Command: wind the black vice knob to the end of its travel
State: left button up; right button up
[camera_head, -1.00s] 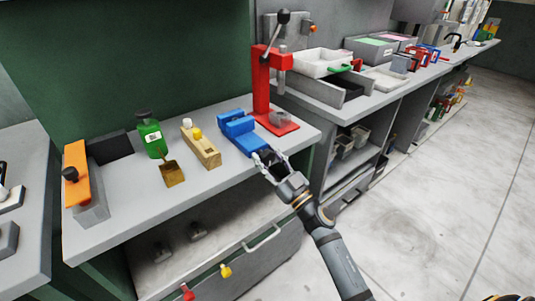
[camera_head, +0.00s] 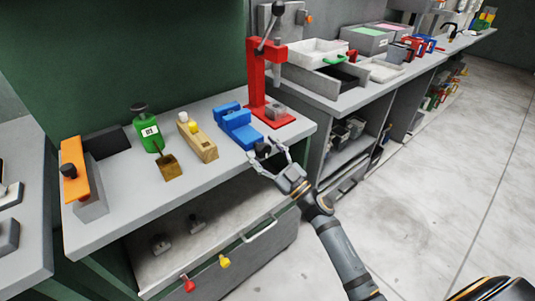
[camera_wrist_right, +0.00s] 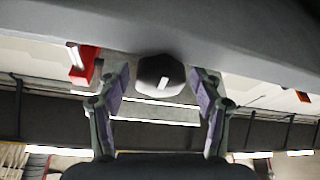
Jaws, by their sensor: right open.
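The blue vice (camera_head: 236,128) sits near the front edge of the grey bench, left of the red press. Its black knob (camera_head: 263,149) faces the front and is partly hidden by my right gripper. In the right wrist view the knob (camera_wrist_right: 160,76) shows as a dark, faceted round end with a pale mark, between my two fingers. My right gripper (camera_head: 268,156) is open, with a finger on each side of the knob; in the right wrist view a gap shows on both sides. My left gripper is not in view.
A red press (camera_head: 257,80) stands just behind and right of the vice. A wooden block (camera_head: 198,140), a green bottle (camera_head: 147,132) and an orange-topped tool (camera_head: 75,168) stand to the left. An open drawer (camera_head: 217,250) juts out below the bench. Floor at right is clear.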

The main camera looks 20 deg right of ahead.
jog(key=v, duration=0.7)
jog(key=shift+s+d, duration=0.2)
jog(key=shift+s, duration=0.1)
jog(key=shift+f, duration=0.1)
